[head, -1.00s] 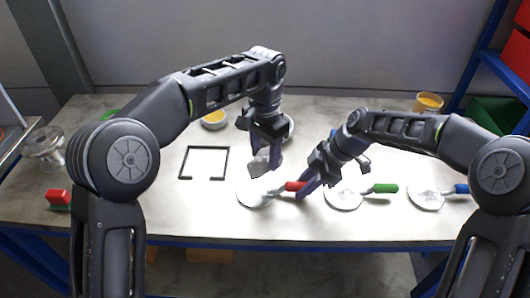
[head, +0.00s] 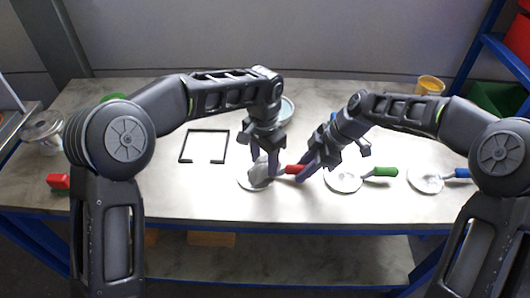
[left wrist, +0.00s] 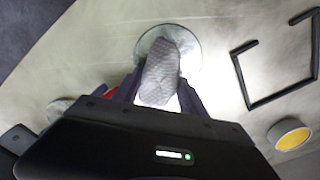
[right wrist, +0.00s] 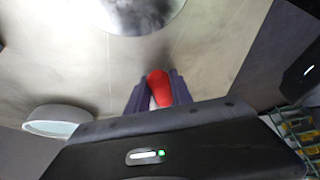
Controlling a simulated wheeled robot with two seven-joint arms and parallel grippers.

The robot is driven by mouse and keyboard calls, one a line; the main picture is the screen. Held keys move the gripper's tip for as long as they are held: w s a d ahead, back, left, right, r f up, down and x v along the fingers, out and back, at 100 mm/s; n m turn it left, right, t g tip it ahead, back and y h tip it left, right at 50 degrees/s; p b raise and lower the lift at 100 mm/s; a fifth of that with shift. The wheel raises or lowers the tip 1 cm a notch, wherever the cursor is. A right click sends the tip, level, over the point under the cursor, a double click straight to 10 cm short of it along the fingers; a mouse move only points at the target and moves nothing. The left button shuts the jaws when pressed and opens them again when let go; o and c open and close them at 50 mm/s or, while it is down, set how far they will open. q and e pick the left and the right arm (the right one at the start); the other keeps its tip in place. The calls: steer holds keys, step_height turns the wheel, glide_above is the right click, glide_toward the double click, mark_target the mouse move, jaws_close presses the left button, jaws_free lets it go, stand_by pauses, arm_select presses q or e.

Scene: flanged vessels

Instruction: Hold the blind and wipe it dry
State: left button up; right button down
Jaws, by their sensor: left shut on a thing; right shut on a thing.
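The red-handled blind is a pale round disc (head: 248,186) at the middle of the bench, also in the left wrist view (left wrist: 193,36). My right gripper (head: 301,172) is shut on its red handle (head: 291,169); the right wrist view shows the handle (right wrist: 158,88) between the fingers. My left gripper (head: 262,168) is shut on a grey wadded cloth (head: 257,174). The cloth overlaps the disc and appears to touch it; in the left wrist view the cloth (left wrist: 162,75) covers part of the disc. The disc's wetness cannot be told.
A green-handled blind (head: 343,180) and a blue-handled blind (head: 425,181) lie to the right. A black open frame (head: 181,146) lies to the left. A red block (head: 58,181) is near the left edge. A yellow-filled cup (head: 430,85) stands at the back right.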

mark_target(255, 177)
arm_select(q)
steer(key=s, duration=0.4)
steer(key=shift+a, duration=0.3)
steer(key=shift+w+a, duration=0.2)
steer(key=shift+w, duration=1.2)
steer(key=shift+w+a, duration=0.2)
steer(key=shift+w, duration=1.2)
steer(key=shift+s+a, duration=0.2)
steer(key=shift+s, duration=1.2)
steer(key=shift+s+a, duration=0.2)
steer(key=shift+s, duration=1.15)
steer(key=shift+w+a, duration=0.2)
steer(key=shift+w, duration=1.2)
steer(key=shift+w+a, duration=0.2)
steer(key=shift+w, duration=1.2)
steer(key=s, duration=0.5)
steer(key=shift+s+a, duration=0.3)
steer(key=shift+a, duration=0.1)
steer(key=shift+w+a, duration=0.2)
steer(key=shift+w, duration=1.2)
steer(key=shift+w+a, duration=0.2)
steer(key=shift+w, duration=1.15)
step_height(255, 177, up, 8)
arm_select(e)
steer(key=c, duration=1.1)
jaws_free()
